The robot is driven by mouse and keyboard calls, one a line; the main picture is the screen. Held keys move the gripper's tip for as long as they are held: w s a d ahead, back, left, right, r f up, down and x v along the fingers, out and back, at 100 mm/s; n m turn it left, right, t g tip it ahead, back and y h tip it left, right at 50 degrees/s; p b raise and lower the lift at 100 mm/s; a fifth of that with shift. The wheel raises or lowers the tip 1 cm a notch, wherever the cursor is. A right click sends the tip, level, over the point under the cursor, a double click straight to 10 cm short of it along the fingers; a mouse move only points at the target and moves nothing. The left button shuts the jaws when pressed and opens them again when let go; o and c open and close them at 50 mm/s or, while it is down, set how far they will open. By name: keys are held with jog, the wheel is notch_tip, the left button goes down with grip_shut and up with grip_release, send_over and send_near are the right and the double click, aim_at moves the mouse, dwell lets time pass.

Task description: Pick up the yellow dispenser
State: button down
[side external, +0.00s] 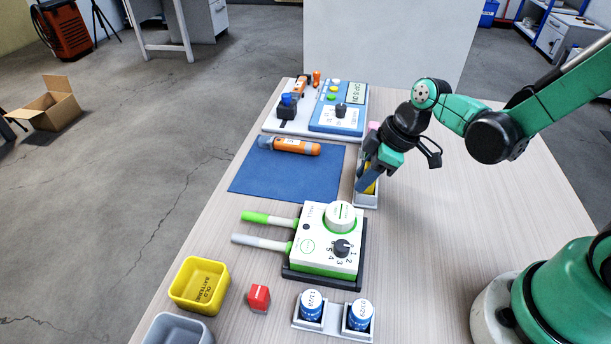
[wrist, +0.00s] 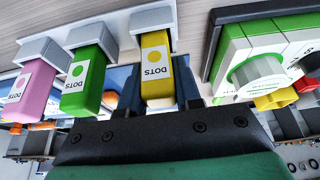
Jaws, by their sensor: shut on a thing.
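The yellow dispenser (wrist: 156,62) has a white label reading DOTS and sits with one end in a pale holder (wrist: 112,22) in the wrist view. In the side external view only a small part of the yellow dispenser (side external: 371,186) shows behind a finger. My gripper (side external: 367,177) reaches down over the near end of the holder (side external: 366,201). In the wrist view my gripper (wrist: 160,88) has a finger on either side of the yellow dispenser and is shut on it.
A green dispenser (wrist: 88,75) and a pink dispenser (wrist: 36,92) stand in the same holder, close beside the yellow one. A white-and-green dial device (side external: 325,240) stands nearby. A blue mat (side external: 270,180) lies to the left. The table right of the holder is clear.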

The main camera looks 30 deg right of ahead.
aim_at(368, 164)
jog(key=shift+r, duration=0.15)
notch_tip(368, 164, up, 20)
dwell(0.8)
jog(key=c, duration=1.3)
grip_release()
grip_shut()
jog(key=shift+s+a+f, duration=0.1)
jog(key=shift+a+f, duration=1.85)
jog(key=shift+f, duration=0.4)
jog(key=shift+a+f, duration=1.95)
jog(key=shift+f, duration=0.45)
jog(key=shift+s+a+f, duration=0.1)
jog(key=shift+a+f, duration=1.85)
jog(key=shift+f, duration=0.4)
